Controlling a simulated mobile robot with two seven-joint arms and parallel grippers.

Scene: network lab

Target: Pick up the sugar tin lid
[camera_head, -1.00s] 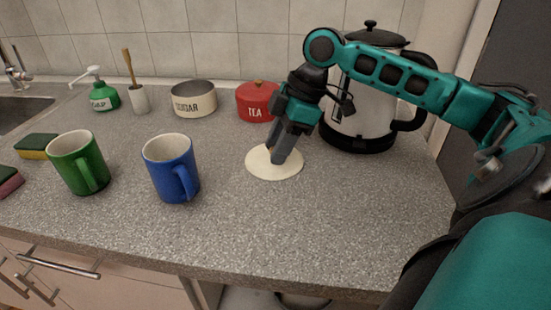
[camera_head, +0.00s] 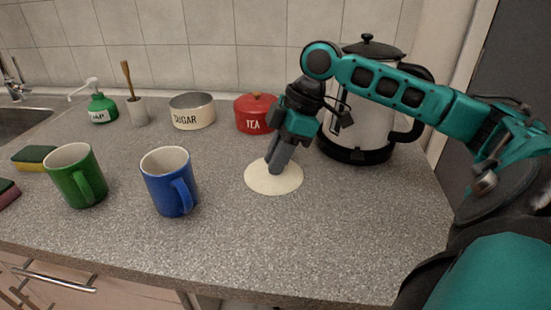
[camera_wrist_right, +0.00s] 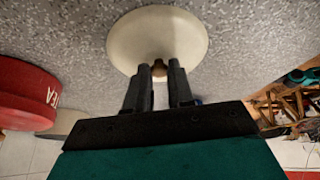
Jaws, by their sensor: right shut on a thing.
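The sugar tin lid (camera_head: 262,180) is a flat cream disc on the grey worktop, in front of the red tea tin; it also shows in the right wrist view (camera_wrist_right: 150,35). My right gripper (camera_head: 274,168) points down at the middle of the lid and is shut on its small knob (camera_wrist_right: 159,70), which shows between the fingertips (camera_wrist_right: 159,72). I cannot tell whether the lid is clear of the worktop. The sugar tin (camera_head: 191,112) is cream, labelled SUGAR, and stands open at the back. My left gripper is not in view.
The red tea tin (camera_head: 254,116) stands behind my right gripper, and a white kettle (camera_head: 358,130) is to the right. A blue mug (camera_head: 168,182) and a green mug (camera_head: 73,176) stand left of the lid. The front worktop is clear.

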